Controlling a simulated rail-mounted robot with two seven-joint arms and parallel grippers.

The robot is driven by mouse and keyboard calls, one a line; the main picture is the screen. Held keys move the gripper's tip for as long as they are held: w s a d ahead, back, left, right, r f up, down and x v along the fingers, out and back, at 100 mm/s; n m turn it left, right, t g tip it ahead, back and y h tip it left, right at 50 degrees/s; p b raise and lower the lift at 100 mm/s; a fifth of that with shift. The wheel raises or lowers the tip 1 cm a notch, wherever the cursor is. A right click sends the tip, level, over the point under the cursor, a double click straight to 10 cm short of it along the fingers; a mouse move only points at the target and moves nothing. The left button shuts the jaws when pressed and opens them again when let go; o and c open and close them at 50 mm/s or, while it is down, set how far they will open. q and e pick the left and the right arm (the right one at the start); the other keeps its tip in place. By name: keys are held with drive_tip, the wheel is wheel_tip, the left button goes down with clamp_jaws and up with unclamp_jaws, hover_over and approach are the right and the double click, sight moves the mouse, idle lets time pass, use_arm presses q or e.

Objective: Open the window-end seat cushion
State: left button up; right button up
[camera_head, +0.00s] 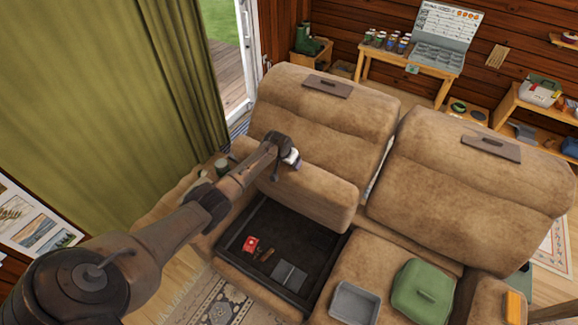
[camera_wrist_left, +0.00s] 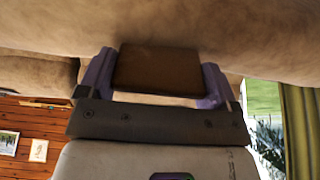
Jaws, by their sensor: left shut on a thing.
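The window-end seat cushion (camera_head: 318,192) is tan and stands tilted up toward its backrest, its front edge raised. Below it a dark storage compartment (camera_head: 302,236) lies open. My left gripper (camera_head: 290,160) is at the top of the raised cushion, its fingertips partly hidden in the head view. In the left wrist view its purple fingers are on both sides of a brown pull tab (camera_wrist_left: 155,70) against the tan upholstery, and it is shut on that tab. My right gripper is not in view.
The compartment holds a red item (camera_head: 250,243), a small brown item (camera_head: 267,255) and a grey flat item (camera_head: 289,274). A green curtain (camera_head: 110,100) hangs at left.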

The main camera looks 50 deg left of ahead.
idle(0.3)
use_arm(q)
drive_tip(key=o, duration=1.1)
drive_tip(key=shift+s+r, duration=0.1)
drive_tip(key=shift+r, duration=0.35)
drive_tip(key=p+v, duration=0.1)
drive_tip(key=v, duration=1.2)
drive_tip(key=shift+s+f, duration=0.1)
